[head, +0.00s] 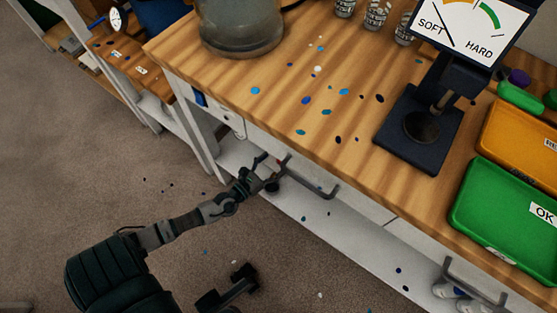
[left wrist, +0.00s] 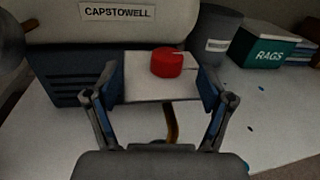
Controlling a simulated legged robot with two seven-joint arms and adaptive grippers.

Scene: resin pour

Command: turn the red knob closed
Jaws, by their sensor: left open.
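The red knob (left wrist: 167,63) is a short round cap on top of a pale box-like block (left wrist: 145,88) in the left wrist view. My left gripper (left wrist: 160,92) is open, with one finger on each side of the block and the knob between and just beyond the fingertips. I see no finger touching the knob. In the head view my left gripper (head: 272,170) reaches below the front edge of the workbench, near a metal drawer handle. A small reddish bit shows by its fingertips there, too small to tell clearly.
Behind the knob stands a large pale container labelled CAPSTOWELL (left wrist: 120,14). A grey bin (left wrist: 207,38) and a teal RAGS box (left wrist: 268,50) stand to its right. The workbench (head: 270,95) overhangs; its drawer handle (head: 318,190) is close to my gripper.

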